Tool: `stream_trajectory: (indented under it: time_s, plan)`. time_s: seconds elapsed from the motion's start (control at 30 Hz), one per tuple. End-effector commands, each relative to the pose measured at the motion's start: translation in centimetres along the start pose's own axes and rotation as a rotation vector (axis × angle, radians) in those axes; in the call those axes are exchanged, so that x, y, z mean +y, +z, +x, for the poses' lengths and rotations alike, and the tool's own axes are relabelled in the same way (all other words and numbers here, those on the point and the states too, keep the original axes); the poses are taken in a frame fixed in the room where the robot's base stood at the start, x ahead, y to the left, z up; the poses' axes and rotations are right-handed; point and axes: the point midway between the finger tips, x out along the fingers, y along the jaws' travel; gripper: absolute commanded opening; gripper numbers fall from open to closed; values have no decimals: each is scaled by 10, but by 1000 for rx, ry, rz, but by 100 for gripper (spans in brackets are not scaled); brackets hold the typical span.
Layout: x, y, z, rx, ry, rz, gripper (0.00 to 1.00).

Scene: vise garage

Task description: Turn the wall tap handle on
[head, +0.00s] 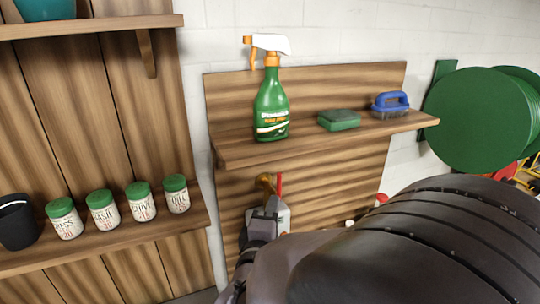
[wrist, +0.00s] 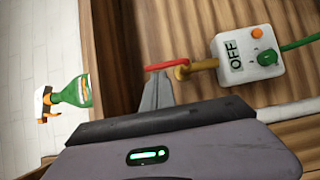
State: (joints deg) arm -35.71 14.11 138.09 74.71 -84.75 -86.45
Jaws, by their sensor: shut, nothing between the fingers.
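The wall tap is a brass fitting (head: 264,183) on the wooden panel below the shelf, with a thin red handle (head: 279,186). In the wrist view the red handle (wrist: 166,65) lies across the brass tap body (wrist: 196,67). My gripper (wrist: 157,82) is shut and empty, its fingertips right beside the handle. I cannot tell whether they touch it. In the head view my gripper (head: 269,206) is just below the tap and partly covers what is behind it.
A grey box (wrist: 247,58) marked OFF, with an orange button and a green knob, sits beside the tap. A spray bottle (head: 271,108), green sponge (head: 338,120) and blue brush (head: 390,104) stand on the shelf (head: 225,153) above. Several green-lidded jars stand left.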

Motion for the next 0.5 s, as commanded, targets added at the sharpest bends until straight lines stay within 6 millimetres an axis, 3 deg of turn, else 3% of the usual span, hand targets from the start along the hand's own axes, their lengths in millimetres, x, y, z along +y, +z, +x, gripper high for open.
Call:
stream_trajectory:
  time_s: [0.2,0.5]
  plan:
    - [0,1,38,-3,-1,1,0]
    - [0,0,52,0,-1,0,0]
